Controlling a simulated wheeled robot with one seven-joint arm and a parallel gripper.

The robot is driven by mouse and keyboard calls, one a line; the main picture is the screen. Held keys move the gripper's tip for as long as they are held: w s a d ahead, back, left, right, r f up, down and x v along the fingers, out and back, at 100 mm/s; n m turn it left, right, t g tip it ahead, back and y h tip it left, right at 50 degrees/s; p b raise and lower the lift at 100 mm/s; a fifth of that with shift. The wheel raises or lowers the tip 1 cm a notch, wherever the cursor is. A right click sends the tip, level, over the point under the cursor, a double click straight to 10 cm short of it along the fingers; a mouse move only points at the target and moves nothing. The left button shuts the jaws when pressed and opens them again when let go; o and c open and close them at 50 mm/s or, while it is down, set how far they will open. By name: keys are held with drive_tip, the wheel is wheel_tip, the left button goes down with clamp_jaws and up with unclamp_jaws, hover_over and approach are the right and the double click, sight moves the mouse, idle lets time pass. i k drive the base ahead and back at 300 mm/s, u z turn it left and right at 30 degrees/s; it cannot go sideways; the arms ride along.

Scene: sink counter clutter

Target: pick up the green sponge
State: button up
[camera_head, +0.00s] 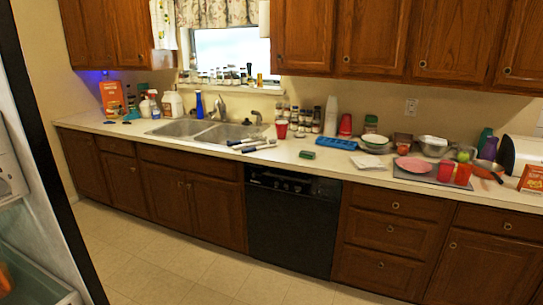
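A small green block that looks like the green sponge (307,154) lies flat on the pale countertop, near its front edge, above the right side of the black dishwasher. Nothing covers it, and there is bare counter around it. My gripper is not in view, so its state does not show.
Long dark-handled utensils (251,145) lie left of it, by the steel sink (184,128). A blue tray (366,143) and white paper (368,162) lie to the right. The black dishwasher (290,222) is below. The floor (180,262) is clear. An open fridge edge (52,160) stands at left.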

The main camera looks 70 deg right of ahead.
sight(310, 155)
drive_tip(key=z, duration=2.05)
drive_tip(key=k, duration=0.3)
drive_tip(key=z, duration=0.7)
drive_tip(key=i, duration=1.1)
drive_tip(key=z, duration=0.35)
drive_tip(key=i, duration=1.15)
drive_tip(key=u, duration=0.95)
drive_tip(key=i, duration=1.05)
drive_tip(key=u, duration=0.75)
